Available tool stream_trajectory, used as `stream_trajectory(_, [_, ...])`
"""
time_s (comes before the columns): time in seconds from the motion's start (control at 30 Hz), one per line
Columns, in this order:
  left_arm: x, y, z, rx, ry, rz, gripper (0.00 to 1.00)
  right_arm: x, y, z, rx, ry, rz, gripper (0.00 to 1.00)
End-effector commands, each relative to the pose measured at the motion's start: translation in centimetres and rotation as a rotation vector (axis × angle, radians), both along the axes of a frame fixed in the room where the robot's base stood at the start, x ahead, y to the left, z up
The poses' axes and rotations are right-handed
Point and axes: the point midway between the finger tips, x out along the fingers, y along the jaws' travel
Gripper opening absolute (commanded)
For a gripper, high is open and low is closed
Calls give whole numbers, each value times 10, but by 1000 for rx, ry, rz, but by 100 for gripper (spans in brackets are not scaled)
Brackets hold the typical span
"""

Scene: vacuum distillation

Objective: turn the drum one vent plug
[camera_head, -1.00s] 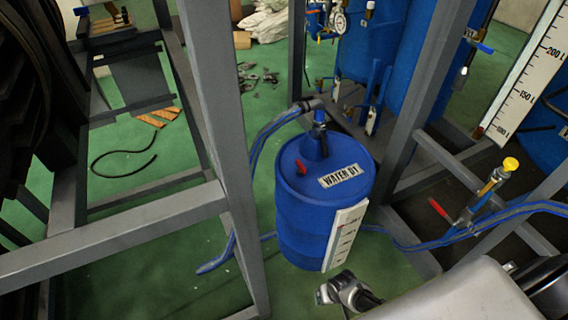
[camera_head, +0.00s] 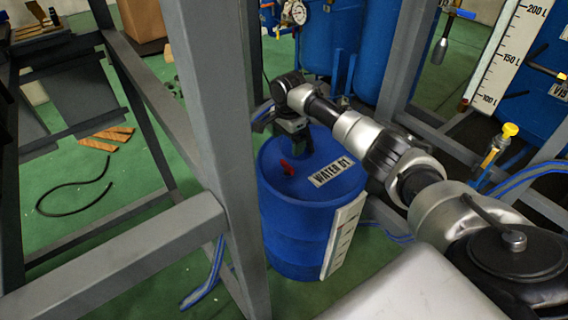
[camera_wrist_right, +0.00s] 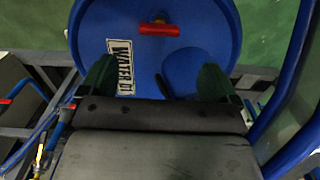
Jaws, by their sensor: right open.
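The blue drum (camera_head: 300,225) labelled "WATER D1" stands upright on the green floor. The red vent plug (camera_head: 287,167), a small T-shaped handle, sits on the drum's top near its front left. In the right wrist view the red plug (camera_wrist_right: 158,29) lies across the upper middle, beyond the fingertips. My right gripper (camera_head: 280,152) hangs over the rear left of the drum top, apart from the plug. In the right wrist view it (camera_wrist_right: 156,78) is open, with two dark green fingers spread and nothing between them but the drum top. My left gripper is not in view.
A grey frame post (camera_head: 215,130) rises close to the left of the drum, with a crossbar (camera_head: 110,255) at lower left. Blue tanks (camera_head: 375,50) stand behind. A yellow-capped valve (camera_head: 510,130) and blue hoses are at right. A white gauge strip (camera_head: 343,235) is on the drum's side.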

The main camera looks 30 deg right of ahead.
Motion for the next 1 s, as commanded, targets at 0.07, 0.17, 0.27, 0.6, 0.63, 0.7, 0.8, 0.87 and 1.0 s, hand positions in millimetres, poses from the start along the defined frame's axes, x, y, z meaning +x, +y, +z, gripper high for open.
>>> stream_trajectory(0.07, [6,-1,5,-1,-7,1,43,-1,1,-17,0,5,1,92])
stream_trajectory(0.17, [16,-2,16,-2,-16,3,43,-1,1,-38,0,5,2,92])
stream_trajectory(0.27, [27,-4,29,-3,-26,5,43,-1,1,-57,-1,4,4,92])
stream_trajectory(0.6, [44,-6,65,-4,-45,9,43,0,1,-95,-1,1,5,92])
stream_trajectory(0.63, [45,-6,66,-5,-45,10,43,0,1,-96,-1,1,5,92])
stream_trajectory(0.7, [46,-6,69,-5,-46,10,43,0,1,-98,-1,1,6,92])
stream_trajectory(0.8, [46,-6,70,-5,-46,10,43,0,1,-98,-1,1,6,92])
stream_trajectory(0.87, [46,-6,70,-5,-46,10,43,0,1,-98,-1,1,6,92])
stream_trajectory(1.0, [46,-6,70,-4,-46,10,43,0,1,-98,-1,0,6,88])
